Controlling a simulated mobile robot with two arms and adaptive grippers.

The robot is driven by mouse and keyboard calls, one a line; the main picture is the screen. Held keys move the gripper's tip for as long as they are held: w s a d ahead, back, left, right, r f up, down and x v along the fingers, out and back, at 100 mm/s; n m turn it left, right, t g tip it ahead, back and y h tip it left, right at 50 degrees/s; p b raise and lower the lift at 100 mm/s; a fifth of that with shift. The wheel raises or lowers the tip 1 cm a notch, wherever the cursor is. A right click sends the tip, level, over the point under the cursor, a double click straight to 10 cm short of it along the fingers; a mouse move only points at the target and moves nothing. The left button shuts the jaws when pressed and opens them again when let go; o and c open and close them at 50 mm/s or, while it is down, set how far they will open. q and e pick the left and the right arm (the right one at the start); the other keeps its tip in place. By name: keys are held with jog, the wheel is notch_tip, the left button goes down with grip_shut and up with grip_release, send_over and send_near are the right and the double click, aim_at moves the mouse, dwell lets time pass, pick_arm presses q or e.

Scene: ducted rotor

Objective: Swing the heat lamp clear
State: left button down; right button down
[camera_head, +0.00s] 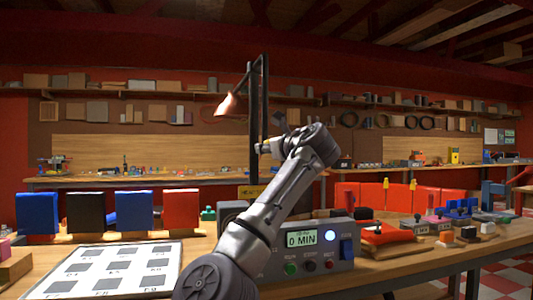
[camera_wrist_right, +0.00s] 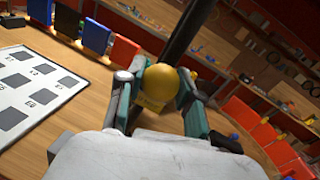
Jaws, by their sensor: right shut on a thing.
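The heat lamp has a copper shade (camera_head: 230,106) that hangs to the left of a tall black post (camera_head: 253,125); its inside glows. My right gripper (camera_head: 265,148) is up at the post, below the shade's height. In the right wrist view, my right gripper (camera_wrist_right: 160,88) is shut on a round yellow knob (camera_wrist_right: 161,81), one finger on each side. The dark post (camera_wrist_right: 187,30) rises just behind the knob. The lamp shade is not in the wrist view. My left gripper is not in view.
A grey control box (camera_head: 302,240) reading "0 MIN" stands behind my forearm. A white board with grey squares (camera_head: 100,268) lies at left, before blue, black and red upright bins (camera_head: 134,211). Small parts (camera_head: 440,222) and red bins (camera_head: 428,200) stand at right.

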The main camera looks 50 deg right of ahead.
dwell(0.6)
jog(key=c, duration=0.7)
grip_release()
jog(key=shift+c, duration=0.2)
jog(key=v, duration=1.2)
jog(key=shift+d, duration=0.1)
